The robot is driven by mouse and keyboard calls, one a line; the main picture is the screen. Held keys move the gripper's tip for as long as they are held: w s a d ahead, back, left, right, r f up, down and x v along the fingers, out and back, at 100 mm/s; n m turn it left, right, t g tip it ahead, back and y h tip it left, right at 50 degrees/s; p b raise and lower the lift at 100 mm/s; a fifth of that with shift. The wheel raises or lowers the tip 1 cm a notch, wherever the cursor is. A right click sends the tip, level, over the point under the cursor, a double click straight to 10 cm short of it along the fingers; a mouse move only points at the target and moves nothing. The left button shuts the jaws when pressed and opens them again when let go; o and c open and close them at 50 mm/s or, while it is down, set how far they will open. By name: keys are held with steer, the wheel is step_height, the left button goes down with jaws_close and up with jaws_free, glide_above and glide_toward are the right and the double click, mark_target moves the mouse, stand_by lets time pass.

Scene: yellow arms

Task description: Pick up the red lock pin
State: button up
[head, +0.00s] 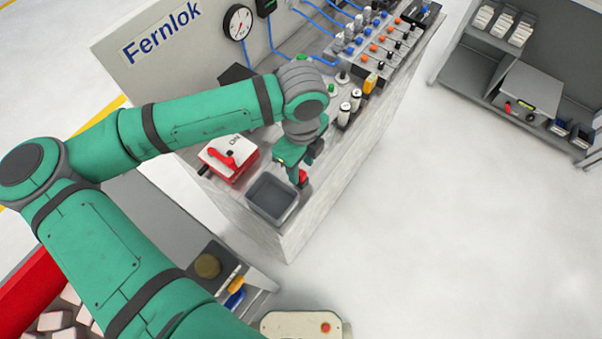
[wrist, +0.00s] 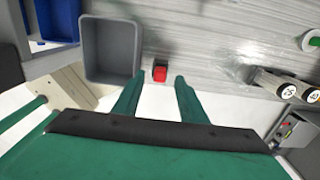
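The red lock pin (wrist: 160,72) shows in the wrist view as a small red block-like shape standing on the grey bench top. It lies between the lines of my two green fingertips, close to their ends, with a gap on each side. My gripper (wrist: 158,86) is open and empty. In the head view my gripper (head: 297,168) is low over the bench, and the red pin (head: 303,176) shows beside its fingers, partly hidden by them. I cannot tell the exact height of the fingertips over the bench.
A grey open bin (head: 273,197) stands just beside the pin, also in the wrist view (wrist: 110,50). A red and white switch box (head: 229,158) is left of my gripper. White cylinders (head: 344,114) and a valve panel (head: 372,45) stand farther back.

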steer(key=shift+f, duration=1)
jaws_close()
steer(key=shift+r, duration=0.15)
